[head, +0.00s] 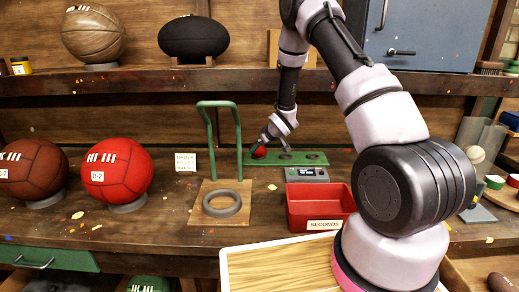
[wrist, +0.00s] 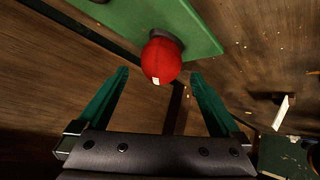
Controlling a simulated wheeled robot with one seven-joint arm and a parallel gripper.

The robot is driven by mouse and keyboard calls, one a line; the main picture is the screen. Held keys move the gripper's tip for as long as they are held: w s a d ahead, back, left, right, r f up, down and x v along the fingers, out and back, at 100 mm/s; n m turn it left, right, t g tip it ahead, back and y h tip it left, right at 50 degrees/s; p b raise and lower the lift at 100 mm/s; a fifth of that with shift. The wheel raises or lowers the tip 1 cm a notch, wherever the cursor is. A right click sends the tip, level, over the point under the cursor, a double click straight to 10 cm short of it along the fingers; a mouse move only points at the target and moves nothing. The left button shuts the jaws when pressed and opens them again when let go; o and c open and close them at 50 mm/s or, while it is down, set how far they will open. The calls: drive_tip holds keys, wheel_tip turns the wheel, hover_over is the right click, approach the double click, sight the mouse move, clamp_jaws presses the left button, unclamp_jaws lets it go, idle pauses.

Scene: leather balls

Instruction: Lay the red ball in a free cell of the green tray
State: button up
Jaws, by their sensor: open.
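A small red ball (head: 259,152) sits at the left end cell of the green tray (head: 325,158) on the bench. In the wrist view the red ball (wrist: 161,62) covers part of a dark ring on the green tray (wrist: 130,12). My gripper (head: 265,143) is at the ball, above the tray's left end. In the wrist view my gripper (wrist: 160,74) is open, its green fingers on either side below the ball, with gaps to it. Two dark cells to the right in the tray look empty. The ball's underside is hidden.
A red bin (head: 318,207) labelled SECONDS and a grey scale (head: 307,174) stand in front of the tray. A green hoop stand (head: 239,140) and a grey ring (head: 222,203) are left of it. A large red ball (head: 112,172) labelled D-2 rests farther left.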

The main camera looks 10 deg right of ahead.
drive_tip(key=s+d+r+m+h, duration=0.1)
drive_tip(key=s+d+r+m, duration=0.15)
drive_tip(key=s+r, duration=0.5)
drive_tip(key=s+d+r+m+h, duration=0.1)
drive_tip(key=s+d+r, duration=0.25)
drive_tip(key=r, duration=0.75)
drive_tip(key=s+d+r+m+h, duration=0.1)
drive_tip(key=s+d+r+m, duration=0.1)
drive_tip(key=s+r, duration=0.55)
drive_tip(key=s+a+r+m+g+y, duration=0.1)
drive_tip(key=s+r, duration=0.5)
drive_tip(key=s, duration=0.6)
drive_tip(key=s+a+r+m+y, duration=0.1)
drive_tip(key=s+r+m, duration=0.3)
drive_tip(key=s, duration=0.8)
drive_tip(key=shift+a+r+g+y, duration=0.3)
drive_tip(key=shift+a+r+g, duration=0.1)
drive_tip(key=shift+a+r, duration=0.4)
drive_tip(key=shift+w+d+r, duration=0.1)
drive_tip(key=shift+d, duration=0.05)
